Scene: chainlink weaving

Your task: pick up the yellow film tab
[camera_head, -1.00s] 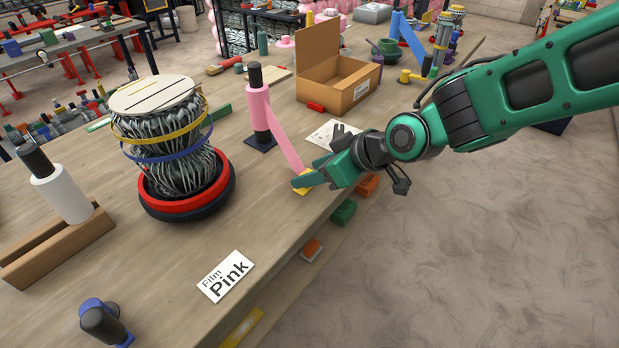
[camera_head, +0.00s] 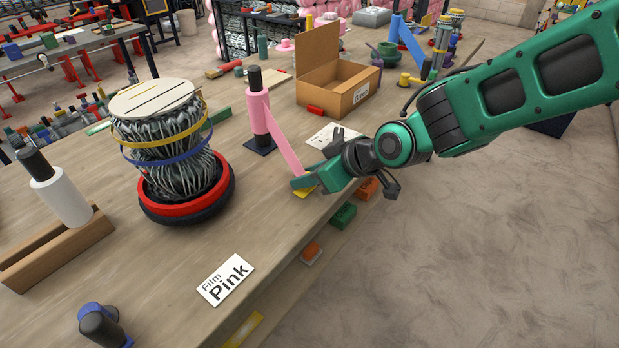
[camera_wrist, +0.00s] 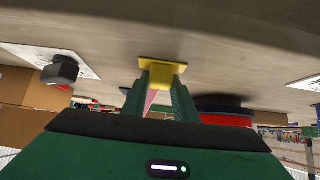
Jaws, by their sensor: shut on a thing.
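The yellow film tab (camera_head: 304,194) is at the free end of a strip of pink film, near the table's edge. The strip runs up to the pink film roll (camera_head: 258,110) on its upright black-topped stand. My gripper (camera_head: 304,184) is at the tab, low over the table. In the wrist view the yellow tab (camera_wrist: 162,66) sits between the two green fingertips of my gripper (camera_wrist: 160,80), which are shut on it. The pink strip shows between the fingers behind it. In the head view the fingers hide part of the tab.
A wire mesh bundle (camera_head: 170,140) with yellow and blue bands stands in a red and black ring (camera_head: 190,205) at left. An open cardboard box (camera_head: 335,105) is behind. The "Film Pink" card (camera_head: 226,280) lies in front. Bare tabletop lies between card and stand.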

